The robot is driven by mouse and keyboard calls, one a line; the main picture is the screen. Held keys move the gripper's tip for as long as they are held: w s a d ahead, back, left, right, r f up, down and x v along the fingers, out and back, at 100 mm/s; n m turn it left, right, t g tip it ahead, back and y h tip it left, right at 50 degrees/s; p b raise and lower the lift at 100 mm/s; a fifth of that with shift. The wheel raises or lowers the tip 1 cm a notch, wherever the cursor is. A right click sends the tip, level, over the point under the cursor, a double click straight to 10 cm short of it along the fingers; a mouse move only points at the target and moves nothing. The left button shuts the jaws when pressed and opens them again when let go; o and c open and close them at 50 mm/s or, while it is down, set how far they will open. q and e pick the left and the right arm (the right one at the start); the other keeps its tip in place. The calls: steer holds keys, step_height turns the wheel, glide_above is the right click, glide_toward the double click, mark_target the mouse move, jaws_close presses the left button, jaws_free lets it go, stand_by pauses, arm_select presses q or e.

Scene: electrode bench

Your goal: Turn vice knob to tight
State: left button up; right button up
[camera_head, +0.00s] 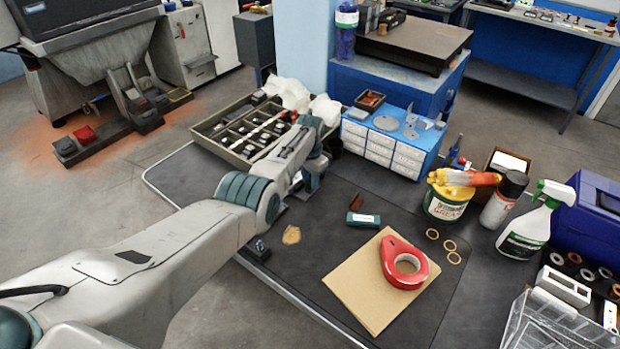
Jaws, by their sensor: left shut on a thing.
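My left arm reaches in from the lower left across the bench. My left gripper (312,176) is at the arm's far end, low over the dark bench mat near the sectioned tray. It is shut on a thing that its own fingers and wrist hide. I cannot make out the vice or its knob clearly, nor tell whether the knob is what it holds. A small dark fitting (258,248) sits at the bench's front edge, below the arm. My right gripper does not show.
A sectioned tray (205,129) and a blue drawer unit (432,140) stand behind the gripper. A teal block (363,220), a cardboard sheet (350,290) and a red tape roll (392,262) lie to the right. A spray bottle (525,235) stands farther right.

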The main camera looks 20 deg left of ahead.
mark_target(310, 183)
arm_select(q)
steer(key=shift+m, duration=0.3)
steer(key=o, duration=1)
steer(key=shift+c, duration=0.2)
steer(key=shift+r, duration=0.1)
step_height(310, 183, up, 10)
steer(key=shift+r, duration=0.25)
